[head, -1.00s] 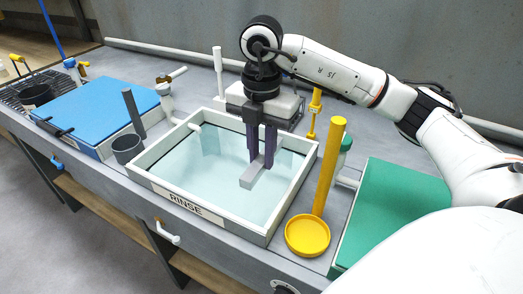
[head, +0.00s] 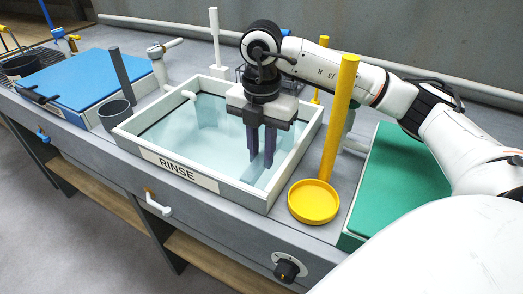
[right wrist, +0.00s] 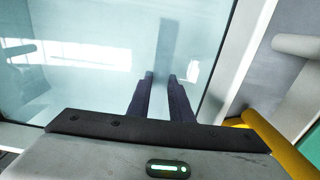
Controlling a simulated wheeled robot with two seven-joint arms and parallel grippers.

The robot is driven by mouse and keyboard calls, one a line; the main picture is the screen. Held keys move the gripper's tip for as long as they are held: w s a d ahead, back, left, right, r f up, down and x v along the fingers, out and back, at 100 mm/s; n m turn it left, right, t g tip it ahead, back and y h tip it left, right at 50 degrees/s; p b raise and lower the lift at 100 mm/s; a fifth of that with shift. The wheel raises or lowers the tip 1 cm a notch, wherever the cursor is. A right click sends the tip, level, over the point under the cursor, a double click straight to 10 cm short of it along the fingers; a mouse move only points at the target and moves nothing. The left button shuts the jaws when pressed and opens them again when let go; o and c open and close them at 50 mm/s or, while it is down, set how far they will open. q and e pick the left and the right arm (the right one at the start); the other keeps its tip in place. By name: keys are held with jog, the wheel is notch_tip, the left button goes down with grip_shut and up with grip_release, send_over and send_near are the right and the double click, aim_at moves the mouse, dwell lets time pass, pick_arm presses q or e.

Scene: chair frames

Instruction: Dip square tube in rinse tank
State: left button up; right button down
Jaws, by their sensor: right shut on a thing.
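The rinse tank (head: 118,130) is a pale-rimmed basin of clear bluish water with a RINSE label on its front. My right gripper (head: 260,163) points down into the tank's right half, its dark fingers shut on the square tube. The square tube (head: 264,176) looks blue-tinted and faint, below the water surface. In the right wrist view my right gripper (right wrist: 161,77) has its fingertips at the near end of the tube (right wrist: 166,45), which extends away from them. How deep it sits is hard to tell. My left gripper is not in view.
A yellow dish with a tall post (head: 314,202) stands right of the tank, before a green-topped surface (head: 395,180). A grey cup (head: 116,114) and a blue-topped tank (head: 85,80) stand left. A white spout (head: 190,95) shows at the tank's back left.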

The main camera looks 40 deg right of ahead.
jog(key=shift+f, duration=0.15)
jog(key=shift+w+a, duration=0.1)
jog(key=shift+w, duration=0.1)
dwell(0.3)
jog(key=shift+w+a, duration=0.1)
jog(key=shift+w, duration=0.1)
jog(key=shift+s, duration=0.2)
jog(key=shift+s+d, duration=0.2)
jog(key=shift+w, duration=0.15)
dwell(0.4)
jog(key=shift+w+a+p, duration=0.2)
jog(key=shift+w+p, duration=0.1)
jog(key=shift+p, duration=0.1)
jog(key=shift+s+d, duration=0.15)
jog(key=shift+s, duration=0.05)
jog(key=shift+s+d, duration=0.1)
jog(key=shift+s, duration=0.15)
